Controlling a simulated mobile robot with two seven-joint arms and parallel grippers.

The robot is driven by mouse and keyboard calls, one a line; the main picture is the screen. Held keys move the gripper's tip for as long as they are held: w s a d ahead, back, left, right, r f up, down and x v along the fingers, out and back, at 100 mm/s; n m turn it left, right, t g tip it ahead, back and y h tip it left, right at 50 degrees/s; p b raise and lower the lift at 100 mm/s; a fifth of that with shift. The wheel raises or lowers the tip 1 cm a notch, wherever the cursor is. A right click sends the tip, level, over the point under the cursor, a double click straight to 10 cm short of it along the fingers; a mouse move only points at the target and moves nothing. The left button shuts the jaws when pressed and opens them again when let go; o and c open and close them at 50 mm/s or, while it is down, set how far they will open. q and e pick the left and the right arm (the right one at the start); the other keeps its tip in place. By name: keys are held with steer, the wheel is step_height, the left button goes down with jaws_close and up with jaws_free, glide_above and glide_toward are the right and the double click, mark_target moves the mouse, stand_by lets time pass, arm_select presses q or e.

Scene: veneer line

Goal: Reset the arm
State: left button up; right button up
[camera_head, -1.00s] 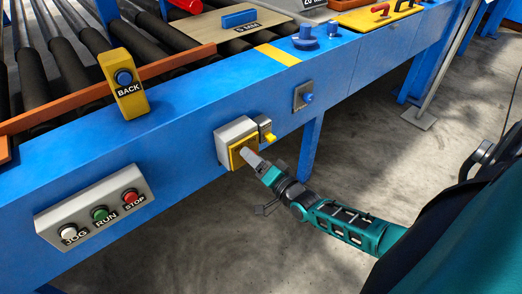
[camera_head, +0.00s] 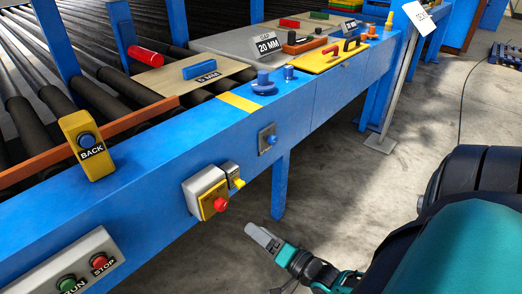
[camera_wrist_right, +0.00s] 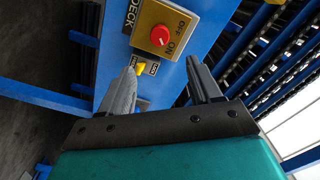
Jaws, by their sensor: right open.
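My right gripper (camera_head: 264,238) hangs in free air in front of the blue rail, apart from it, to the lower right of the switch box. In the right wrist view its two grey fingers (camera_wrist_right: 164,88) are spread with nothing between them. The switch box (camera_head: 206,190) is grey with a yellow plate and a red knob (camera_head: 220,204). In the right wrist view the red knob (camera_wrist_right: 160,36) sits on the yellow OFF/ON plate, beyond the fingertips. A small yellow switch (camera_head: 239,183) is beside the box. My left gripper is not in view.
The blue rail (camera_head: 160,165) carries a yellow BACK button box (camera_head: 88,145) and a grey RUN/STOP panel (camera_head: 65,275). A blue button plate (camera_head: 267,138) and a rail leg (camera_head: 280,185) are to the right. Concrete floor (camera_head: 340,200) in front is open.

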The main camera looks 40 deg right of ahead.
arm_select(q)
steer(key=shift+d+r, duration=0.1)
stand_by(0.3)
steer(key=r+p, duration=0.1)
steer(key=p, duration=0.1)
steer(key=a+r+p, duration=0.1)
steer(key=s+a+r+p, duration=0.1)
steer(key=p, duration=0.1)
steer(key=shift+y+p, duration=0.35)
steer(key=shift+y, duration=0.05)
arm_select(e)
steer(key=s+a+r+n+g, duration=0.2)
steer(key=a+n+g, duration=0.1)
steer(key=a+n, duration=0.3)
steer(key=s+a+r+n+g, duration=0.1)
steer(key=s+a+n+g, duration=0.1)
steer(key=a+n+g, duration=0.2)
steer(key=a+n, duration=0.3)
steer(key=shift+s+a+r+y, duration=0.35)
steer(key=shift+s+a+y, duration=0.05)
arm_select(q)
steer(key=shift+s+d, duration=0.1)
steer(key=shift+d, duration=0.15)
